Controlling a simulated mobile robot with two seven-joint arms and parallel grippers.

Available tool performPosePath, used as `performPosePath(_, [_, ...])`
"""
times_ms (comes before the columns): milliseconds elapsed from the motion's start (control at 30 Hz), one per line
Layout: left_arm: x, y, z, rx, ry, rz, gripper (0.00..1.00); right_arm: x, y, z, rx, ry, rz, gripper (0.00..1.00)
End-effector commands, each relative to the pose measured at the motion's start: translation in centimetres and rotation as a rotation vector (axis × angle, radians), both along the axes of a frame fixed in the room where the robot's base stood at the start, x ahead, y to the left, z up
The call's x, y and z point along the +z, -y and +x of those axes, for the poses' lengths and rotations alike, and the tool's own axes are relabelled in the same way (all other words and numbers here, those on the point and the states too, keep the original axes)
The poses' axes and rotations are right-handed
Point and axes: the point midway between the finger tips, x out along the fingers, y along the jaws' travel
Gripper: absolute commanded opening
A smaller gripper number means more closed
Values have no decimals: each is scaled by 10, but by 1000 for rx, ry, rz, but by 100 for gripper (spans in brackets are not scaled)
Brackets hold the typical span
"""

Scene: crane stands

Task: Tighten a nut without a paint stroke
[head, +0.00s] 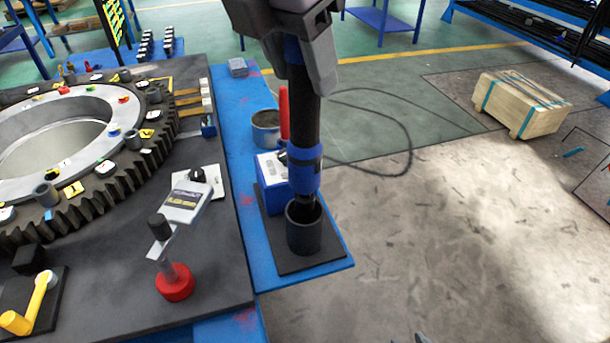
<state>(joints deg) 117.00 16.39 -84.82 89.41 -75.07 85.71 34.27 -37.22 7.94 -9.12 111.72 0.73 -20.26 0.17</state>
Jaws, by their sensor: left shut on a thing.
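My left gripper (303,78) is shut on a black upright tool (305,125) with blue bands. The tool's lower end reaches the mouth of a dark round socket (304,232); how far it is inside I cannot tell. The socket stands on a black mat on the blue side table. The large dark toothed ring (150,165) at left carries several nuts and small coloured marks in yellow, red, green, blue and white. A grey nut-like cylinder (46,194) and another (133,140) sit on it. Which nut lacks a stroke is too small to tell.
A blue-and-white box (271,168) and a metal can (266,128) stand close behind the tool. A gauge on a red base (174,284) and a yellow crank (38,300) occupy the dark table's front. A wooden crate (521,103) sits on the otherwise largely open floor at right.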

Motion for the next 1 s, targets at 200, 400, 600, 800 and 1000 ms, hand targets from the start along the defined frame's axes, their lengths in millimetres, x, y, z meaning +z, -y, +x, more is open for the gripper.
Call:
performPosePath(200, [14, 1, 0, 1, 4, -6, 0, 8, 0, 0, 0, 0, 0, 43])
performPosePath(400, [22, 0, 0, 0, 5, -5, 0, 14, 0, 0, 0, -1, 0, 43])
performPosePath(600, [24, 0, 0, 0, 4, -4, 0, 15, 0, 0, 0, -1, 0, 43])
performPosePath(800, [24, 0, 0, 0, 4, -4, 0, 15, 0, 0, 0, -1, 0, 43])
performPosePath(1000, [23, -1, 1, -9, 4, -5, 0, 15, 0, 0, 0, -1, 0, 43])
